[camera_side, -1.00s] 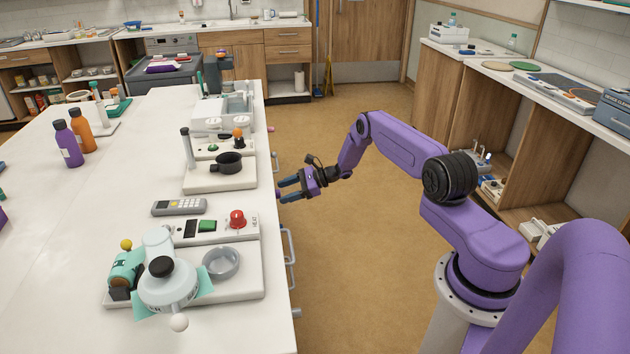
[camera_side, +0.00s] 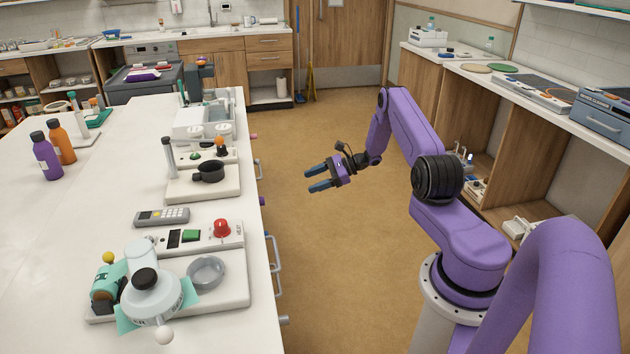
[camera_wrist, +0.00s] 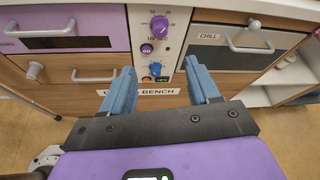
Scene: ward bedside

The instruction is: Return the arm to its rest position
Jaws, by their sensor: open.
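My gripper (camera_side: 318,178) is open and empty in the side view. It hangs over the open floor (camera_side: 320,265), to the right of the white bench (camera_side: 88,215) and apart from it. My purple arm reaches to it from the right with its elbow raised. In the wrist view my gripper's two blue fingers (camera_wrist: 163,88) stand apart with nothing between them. Beyond them is the bench front, with a control panel (camera_wrist: 158,45) that has a purple knob, a blue knob and a small display.
The bench holds a teapot-like vessel (camera_side: 152,300), a black pan (camera_side: 209,171), a grey handset (camera_side: 162,217) and bottles (camera_side: 46,157). Handles (camera_side: 275,265) stick out from its near side. A wooden shelf unit (camera_side: 505,140) stands at the right. Floor between is clear.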

